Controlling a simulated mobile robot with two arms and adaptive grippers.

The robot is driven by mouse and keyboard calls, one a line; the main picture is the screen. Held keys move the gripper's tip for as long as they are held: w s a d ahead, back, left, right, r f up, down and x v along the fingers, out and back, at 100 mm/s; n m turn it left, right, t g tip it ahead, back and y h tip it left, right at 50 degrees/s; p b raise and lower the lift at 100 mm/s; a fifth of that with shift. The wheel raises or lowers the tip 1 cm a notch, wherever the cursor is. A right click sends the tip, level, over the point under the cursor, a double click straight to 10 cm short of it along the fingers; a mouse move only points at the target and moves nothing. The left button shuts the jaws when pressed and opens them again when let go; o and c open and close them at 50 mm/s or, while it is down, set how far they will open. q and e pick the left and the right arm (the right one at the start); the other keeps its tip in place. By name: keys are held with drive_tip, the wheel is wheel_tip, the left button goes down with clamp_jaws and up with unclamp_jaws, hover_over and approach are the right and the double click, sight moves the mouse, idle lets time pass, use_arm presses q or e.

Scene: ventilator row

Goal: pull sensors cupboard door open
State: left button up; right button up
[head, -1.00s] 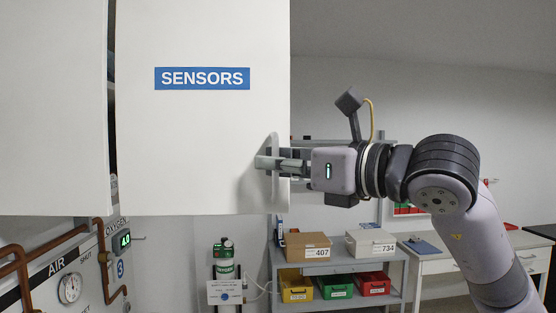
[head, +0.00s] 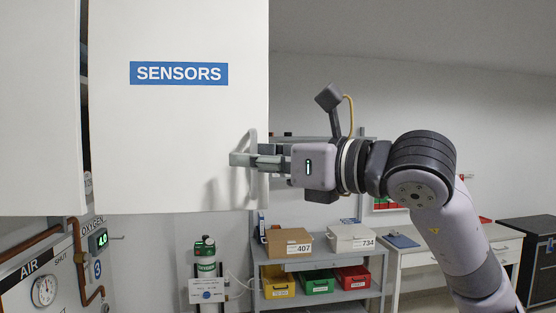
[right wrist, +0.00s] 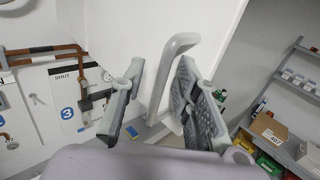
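The white sensors cupboard door (head: 180,130) fills the upper left of the head view, with a blue SENSORS label (head: 179,73). Its grey bar handle (head: 251,178) is near the door's right edge and also shows in the right wrist view (right wrist: 170,72). My right gripper (head: 245,158) is at the handle, coming from the right. In the right wrist view its fingers (right wrist: 160,100) stand apart on either side of the handle, with a clear gap on the left finger's side. The handle looks closer to the right finger; contact is unclear. My left gripper is not in view.
A dark gap (head: 85,110) runs along the door's left side, beside another white panel (head: 38,110). Below are an air gauge (head: 43,291) and pipes. A grey shelf unit (head: 322,268) with boxes and coloured bins stands behind, with a desk (head: 440,255) to its right.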

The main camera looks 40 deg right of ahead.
drive_tip(key=v, duration=1.1)
drive_tip(key=shift+s, duration=0.3)
drive_tip(key=shift+d+r, duration=0.1)
